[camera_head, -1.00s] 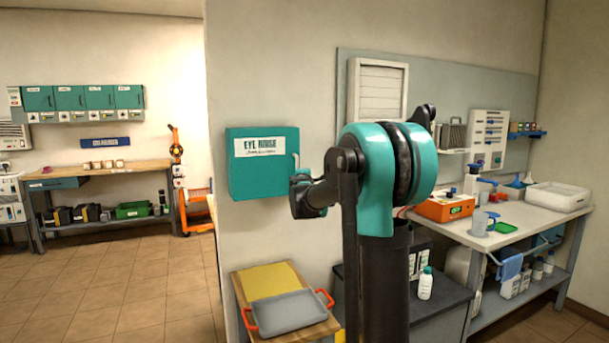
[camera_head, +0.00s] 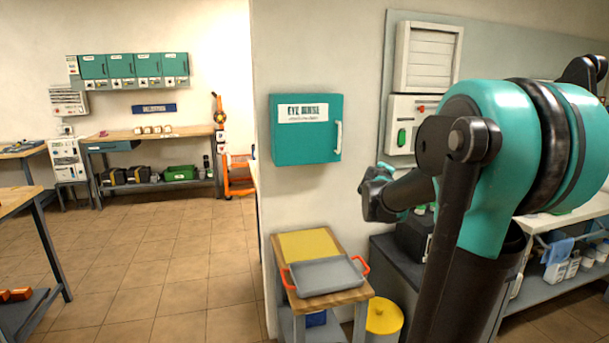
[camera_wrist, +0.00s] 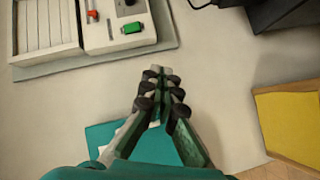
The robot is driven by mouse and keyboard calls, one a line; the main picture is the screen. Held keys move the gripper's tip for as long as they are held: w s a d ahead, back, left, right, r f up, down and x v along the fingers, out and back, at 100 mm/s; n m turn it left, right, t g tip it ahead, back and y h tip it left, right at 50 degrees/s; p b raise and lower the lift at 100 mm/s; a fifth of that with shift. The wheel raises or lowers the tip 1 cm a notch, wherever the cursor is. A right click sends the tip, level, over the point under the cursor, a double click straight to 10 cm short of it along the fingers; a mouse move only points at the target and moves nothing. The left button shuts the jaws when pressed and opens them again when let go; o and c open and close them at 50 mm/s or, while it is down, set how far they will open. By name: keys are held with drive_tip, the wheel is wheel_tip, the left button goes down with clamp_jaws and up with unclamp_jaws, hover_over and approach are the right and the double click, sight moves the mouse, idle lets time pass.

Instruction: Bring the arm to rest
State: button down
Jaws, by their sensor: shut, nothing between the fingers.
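My gripper (camera_wrist: 158,80) shows in the wrist view with its two fingers close together at the tips and nothing held between them. It is in the air in front of the pale wall. In the head view my arm (camera_head: 500,165) rises at the right, with its upper joint bent and its far end pointing left toward the wall. The fingers are small and partly hidden behind the arm there, so their shape is unclear.
A teal eye-rinse cabinet (camera_head: 306,145) hangs on the wall left of my arm. Below is a small wooden table with a grey tray (camera_head: 325,276) and a yellow bin (camera_head: 384,317). A control box (camera_wrist: 118,25) is on the wall. Floor (camera_head: 180,270) at left is clear.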

drive_tip(key=s+a+f+m+g+y, duration=0.2)
drive_tip(key=s+a+f+m+g, duration=0.1)
drive_tip(key=s+f, duration=0.7)
drive_tip(key=s+a+f+m+g+y, duration=0.2)
drive_tip(key=s+a+f, duration=0.4)
drive_tip(key=s+f, duration=0.4)
drive_tip(key=s+a+f+m+g+y, duration=0.3)
drive_tip(key=s+a+f+g, duration=0.1)
drive_tip(key=s+f, duration=0.7)
drive_tip(key=s+g, duration=0.1)
drive_tip(key=s, duration=0.2)
drive_tip(key=shift+s+a+m, duration=0.2)
drive_tip(key=shift+a+m, duration=0.15)
drive_tip(key=shift+m, duration=0.05)
